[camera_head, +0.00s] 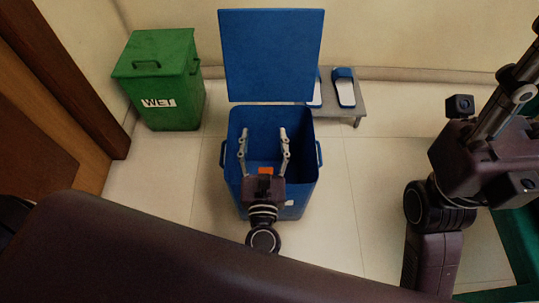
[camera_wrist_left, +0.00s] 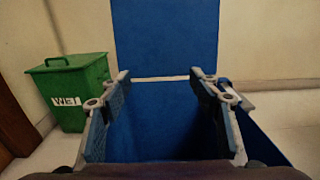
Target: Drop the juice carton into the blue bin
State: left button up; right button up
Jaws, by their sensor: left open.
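The blue bin (camera_head: 304,190) stands on the floor in the middle with its lid (camera_head: 271,55) raised; the lid also shows in the left wrist view (camera_wrist_left: 166,38). My left gripper (camera_head: 263,133) is over the bin's opening, fingers spread wide with nothing between them; it also shows in the left wrist view (camera_wrist_left: 162,74). A small orange patch (camera_head: 265,171) shows inside the bin, just beyond my gripper's base. It may be the juice carton, but too little shows to tell. My right gripper (camera_head: 525,62) is at the right edge, partly cut off.
A closed green bin (camera_head: 185,90) labelled WET stands to the left; it also shows in the left wrist view (camera_wrist_left: 72,95). A low grey stand (camera_head: 357,104) with blue-and-white slippers (camera_head: 344,88) is behind at right. A green object (camera_head: 518,235) is at the right edge. The floor right of the blue bin is clear.

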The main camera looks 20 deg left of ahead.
pick_arm(q)
jog(key=v, duration=0.8)
jog(key=shift+r, duration=0.15)
